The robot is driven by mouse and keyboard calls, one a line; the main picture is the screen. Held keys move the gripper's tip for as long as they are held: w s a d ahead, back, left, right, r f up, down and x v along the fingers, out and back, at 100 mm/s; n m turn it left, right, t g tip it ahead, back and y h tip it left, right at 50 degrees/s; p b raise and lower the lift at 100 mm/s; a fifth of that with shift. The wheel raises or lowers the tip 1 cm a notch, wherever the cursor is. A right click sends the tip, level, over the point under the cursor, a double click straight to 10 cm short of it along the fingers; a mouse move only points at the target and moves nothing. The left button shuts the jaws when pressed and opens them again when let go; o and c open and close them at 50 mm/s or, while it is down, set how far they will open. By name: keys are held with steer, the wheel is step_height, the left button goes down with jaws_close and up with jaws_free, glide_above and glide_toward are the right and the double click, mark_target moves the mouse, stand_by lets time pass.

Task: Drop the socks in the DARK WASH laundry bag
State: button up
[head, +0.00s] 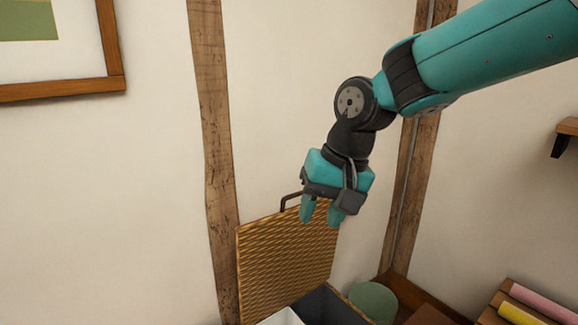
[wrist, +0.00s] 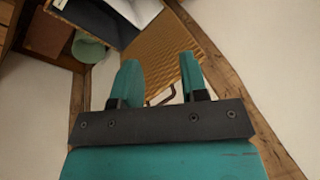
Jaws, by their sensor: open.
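My gripper (head: 321,217) is open and empty, pointing down in front of the upper part of a raised wicker lid (head: 282,262). In the wrist view my gripper (wrist: 160,78) shows its two teal fingers apart with nothing between them. Below the lid, at the bottom edge of the head view, a hamper holds a white liner (head: 282,317) and a dark grey liner (head: 326,309). The dark liner (wrist: 100,20) also shows in the wrist view. No label is readable, and the liners are partly cut off. No socks are visible.
A dark handle (head: 290,201) sticks up from the lid's top edge. A green round object (head: 374,300) stands right of the hamper. Pink and yellow rolls (head: 520,313) lie at the lower right. A wall shelf (head: 567,133) is at the right edge. Wooden posts line the wall.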

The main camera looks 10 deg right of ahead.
steer(key=w+d+r+m+p, duration=0.1)
steer(key=w+r+m+p, duration=0.2)
steer(key=w, duration=0.3)
steer(key=w+d+r+m+p, duration=0.2)
steer(key=w+r+m, duration=0.1)
steer(key=w, duration=0.4)
steer(key=m+t+h+p, duration=0.2)
steer(key=m+p, duration=0.2)
steer(key=m, duration=0.2)
glide_toward(297, 195)
steer(key=p+x, duration=0.1)
steer(key=x, duration=0.3)
steer(key=p+x, duration=0.1)
steer(key=x, duration=0.3)
steer(key=shift+w+f, duration=0.1)
steer(key=shift+w, duration=0.2)
steer(key=shift+c, duration=0.2)
jaws_close()
